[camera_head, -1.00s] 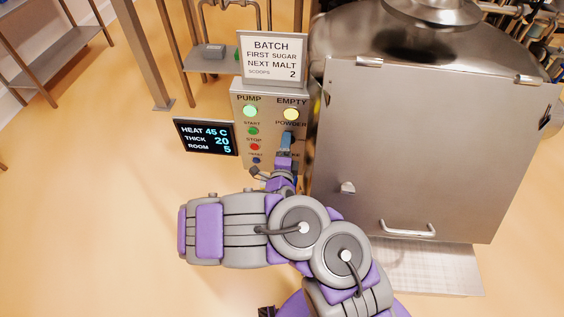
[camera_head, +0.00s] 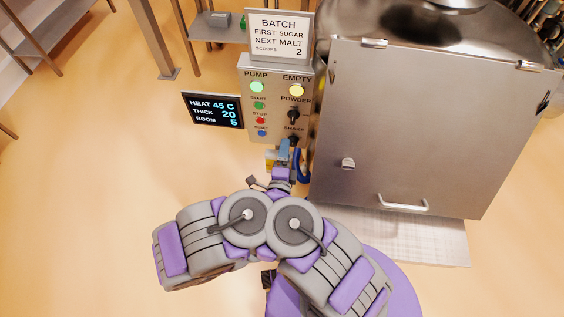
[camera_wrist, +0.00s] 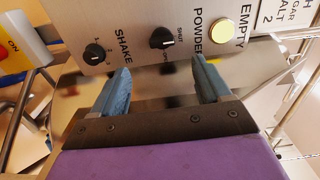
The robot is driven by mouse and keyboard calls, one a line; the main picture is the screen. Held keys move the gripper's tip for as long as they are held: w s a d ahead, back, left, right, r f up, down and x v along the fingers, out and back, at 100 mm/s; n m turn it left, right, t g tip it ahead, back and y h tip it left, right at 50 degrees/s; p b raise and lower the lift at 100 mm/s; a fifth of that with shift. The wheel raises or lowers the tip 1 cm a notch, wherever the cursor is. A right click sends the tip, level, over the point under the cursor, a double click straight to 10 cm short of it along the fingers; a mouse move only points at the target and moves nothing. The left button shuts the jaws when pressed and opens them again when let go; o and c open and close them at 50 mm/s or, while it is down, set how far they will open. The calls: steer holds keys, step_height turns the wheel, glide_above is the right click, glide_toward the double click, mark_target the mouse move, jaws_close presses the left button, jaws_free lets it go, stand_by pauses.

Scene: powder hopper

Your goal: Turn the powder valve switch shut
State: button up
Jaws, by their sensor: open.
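The powder switch (camera_head: 294,116) is a black knob under the POWDER label on the grey control panel (camera_head: 248,72). In the wrist view the powder switch (camera_wrist: 162,39) sits beyond the gap between my fingertips, with small lettering beside it. I cannot tell surely which setting it points to. My gripper (camera_wrist: 160,74) has two blue fingers, spread apart and empty, clear of the knob. In the head view my gripper (camera_head: 284,150) is below the powder switch, near the panel's lower edge, partly covering the lower part of the panel.
The shake knob (camera_wrist: 95,53) sits beside the powder switch, near the other finger. The empty lamp (camera_head: 297,90) glows yellow and the pump lamp (camera_head: 257,87) green. A big steel hopper (camera_head: 420,130) stands close on the right. A display (camera_head: 212,110) juts out left. Floor at left is free.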

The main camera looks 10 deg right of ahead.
steer(key=p+v, duration=0.1)
steer(key=v, duration=0.3)
steer(key=shift+s+a, duration=0.15)
steer(key=shift+s, duration=0.1)
stand_by(0.5)
